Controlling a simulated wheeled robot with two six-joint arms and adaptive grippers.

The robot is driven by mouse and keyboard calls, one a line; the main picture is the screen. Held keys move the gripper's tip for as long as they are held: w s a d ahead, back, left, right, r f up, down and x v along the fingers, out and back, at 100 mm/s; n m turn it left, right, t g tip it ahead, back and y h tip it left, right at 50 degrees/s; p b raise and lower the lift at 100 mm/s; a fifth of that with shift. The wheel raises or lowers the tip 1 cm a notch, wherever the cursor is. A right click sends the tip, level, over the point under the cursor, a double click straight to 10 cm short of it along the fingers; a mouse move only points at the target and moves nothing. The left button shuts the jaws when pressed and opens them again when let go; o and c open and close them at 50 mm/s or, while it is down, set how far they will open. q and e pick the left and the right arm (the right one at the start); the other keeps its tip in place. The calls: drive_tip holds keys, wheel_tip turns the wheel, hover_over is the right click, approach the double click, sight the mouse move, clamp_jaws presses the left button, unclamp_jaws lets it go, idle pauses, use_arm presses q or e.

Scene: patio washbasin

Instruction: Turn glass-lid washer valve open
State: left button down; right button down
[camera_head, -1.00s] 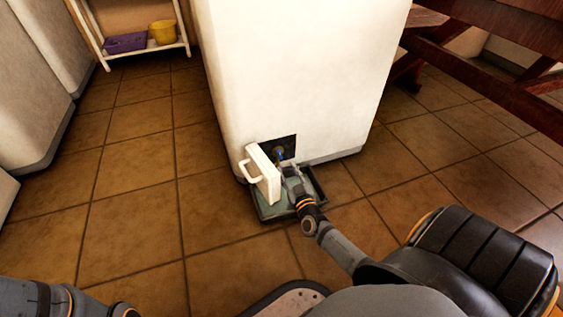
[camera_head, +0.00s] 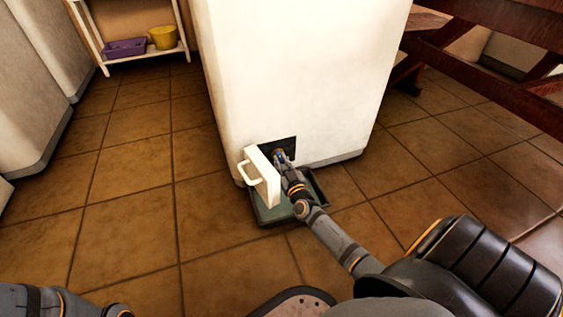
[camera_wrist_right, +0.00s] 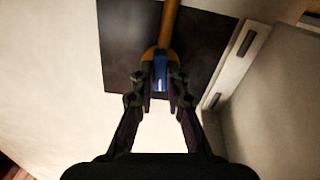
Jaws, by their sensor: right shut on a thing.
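The washer (camera_head: 290,80) is a white cabinet with a dark square recess (camera_head: 286,144) low on its front. A small valve with a blue handle and a brass-coloured body sits in the recess; in the right wrist view the blue valve handle (camera_wrist_right: 160,76) is between my fingertips. My right gripper (camera_head: 279,157) reaches into the recess, and it also shows in the right wrist view (camera_wrist_right: 160,100), shut on the blue handle. The white flap with a loop handle (camera_head: 265,176) stands open just left of the gripper. Only part of my left arm shows at the lower left, without its gripper.
A shallow dark green tray (camera_head: 272,214) lies on the floor under the recess. A white shelf (camera_head: 150,53) with a purple bin (camera_head: 125,47) and a yellow pot (camera_head: 163,37) stands at the back left. Dark red wooden beams (camera_head: 480,75) are at the right. The tiled floor between is clear.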

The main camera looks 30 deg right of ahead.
drive_tip(key=shift+r+m+p, duration=0.1)
drive_tip(key=shift+m+p, duration=0.45)
drive_tip(key=shift+m, duration=0.35)
drive_tip(key=c, duration=1.3)
unclamp_jaws()
drive_tip(key=shift+c, duration=0.2)
drive_tip(key=v, duration=1.2)
